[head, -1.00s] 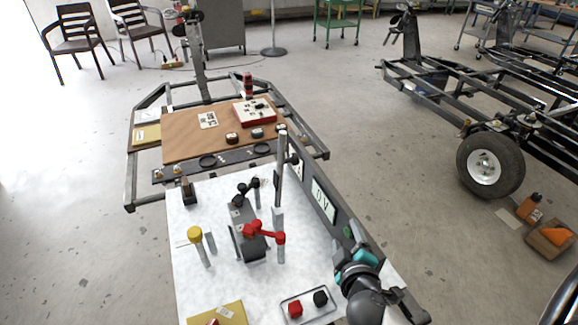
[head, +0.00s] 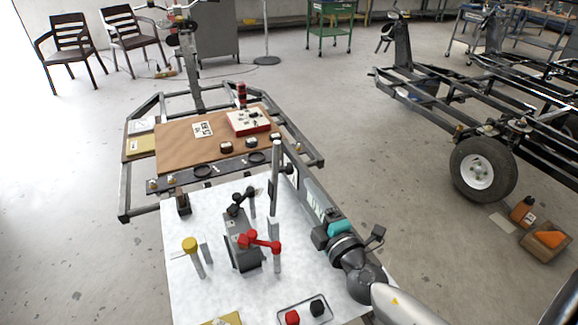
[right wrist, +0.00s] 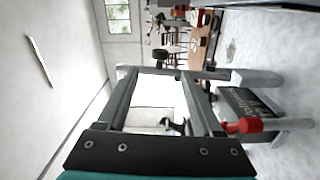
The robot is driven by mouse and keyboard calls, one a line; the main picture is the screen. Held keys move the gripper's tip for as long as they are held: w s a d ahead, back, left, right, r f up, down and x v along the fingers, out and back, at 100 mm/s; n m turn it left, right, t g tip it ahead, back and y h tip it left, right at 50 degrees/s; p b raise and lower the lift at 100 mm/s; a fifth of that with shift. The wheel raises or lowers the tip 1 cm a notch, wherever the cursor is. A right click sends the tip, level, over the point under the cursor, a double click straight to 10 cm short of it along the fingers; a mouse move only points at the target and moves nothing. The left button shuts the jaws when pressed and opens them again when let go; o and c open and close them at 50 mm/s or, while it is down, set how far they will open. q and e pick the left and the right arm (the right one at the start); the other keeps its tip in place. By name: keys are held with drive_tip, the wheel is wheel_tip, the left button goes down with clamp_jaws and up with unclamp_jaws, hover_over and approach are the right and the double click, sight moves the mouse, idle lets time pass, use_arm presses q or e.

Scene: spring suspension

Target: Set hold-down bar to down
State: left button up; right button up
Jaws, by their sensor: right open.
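A red arm (head: 258,240) runs across the top of a dark grey block (head: 242,255) and ends over a short light grey post. A black lever (head: 236,203) stands behind it, and a tall grey post (head: 275,180) rises to its right. I cannot tell for certain which part is the hold-down bar. My right gripper (head: 318,236) is open and empty, to the right of these parts and apart from them. My left gripper is out of view.
A yellow-capped post (head: 190,245) stands left on the white table (head: 200,300). A tray (head: 305,312) with a red and a black knob lies at the front. A brown board (head: 185,150) lies behind.

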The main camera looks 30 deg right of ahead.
sight(291, 173)
drive_tip(key=w, duration=1.1)
drive_tip(key=shift+w+d, duration=0.3)
clamp_jaws()
drive_tip(key=shift+f, duration=0.1)
idle(1.0)
